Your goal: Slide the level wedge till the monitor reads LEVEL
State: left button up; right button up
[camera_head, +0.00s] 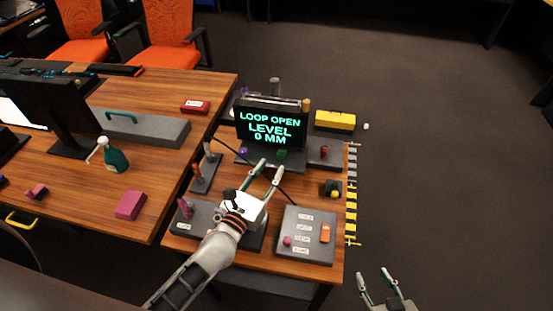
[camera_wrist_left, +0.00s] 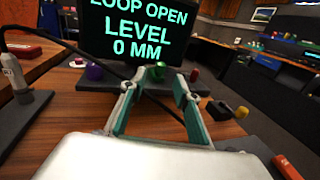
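The monitor (camera_head: 270,124) stands at the back of the small wooden table and reads "LOOP OPEN LEVEL 0 MM" in green-blue letters; it also fills the upper middle of the left wrist view (camera_wrist_left: 140,28). A green piece (camera_head: 281,153) and a purple piece (camera_head: 243,152) sit on the dark base below it. I cannot tell which piece is the level wedge. My left gripper (camera_head: 270,168) is open and empty, pointing at the base. In the left wrist view the green piece (camera_wrist_left: 157,70) shows between and beyond the fingertips (camera_wrist_left: 156,86). My right gripper (camera_head: 375,278) is open and empty, off the table's front right.
A grey labelled panel (camera_head: 307,240) lies at the table's front right. A dark-and-yellow piece (camera_head: 333,189) sits near the striped right edge (camera_head: 351,210). A black cable (camera_head: 235,155) crosses the table. A yellow box (camera_head: 335,120) lies at the back right. A larger desk adjoins left.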

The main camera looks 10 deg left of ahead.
pick_arm(q)
jog(key=shift+v, duration=2.15)
